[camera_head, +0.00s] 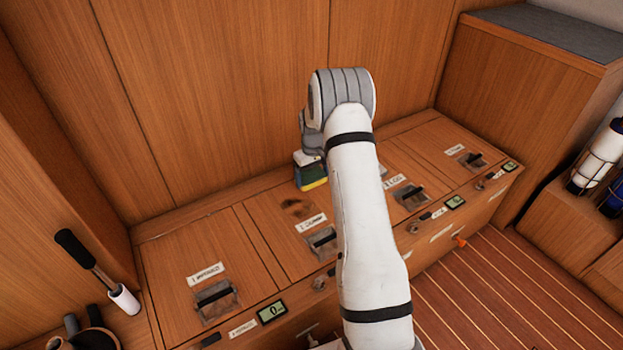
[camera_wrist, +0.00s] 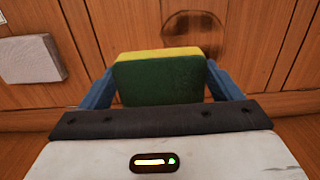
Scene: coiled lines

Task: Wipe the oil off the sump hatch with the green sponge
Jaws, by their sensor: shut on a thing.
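The green sponge (camera_wrist: 160,82), with a yellow layer along its far edge, is held between the two blue fingers of my gripper (camera_wrist: 162,85) in the wrist view. In the head view, the sponge (camera_head: 313,178) shows beside my arm, near the back wall. Its yellow side faces down there. A brown oil smear (camera_head: 297,207) lies on the second hatch from the left (camera_head: 275,235), in front and a little left of the sponge. The smear also shows in the wrist view (camera_wrist: 193,36), beyond the sponge. I cannot tell whether the sponge touches the wood.
Several hatches with dark latches run along the bench; the leftmost hatch (camera_head: 185,255) is clear. A black-handled brush (camera_head: 95,268) stands at the left. Bottles (camera_head: 598,155) stand at the right. The back wall (camera_head: 215,90) rises close behind the sponge.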

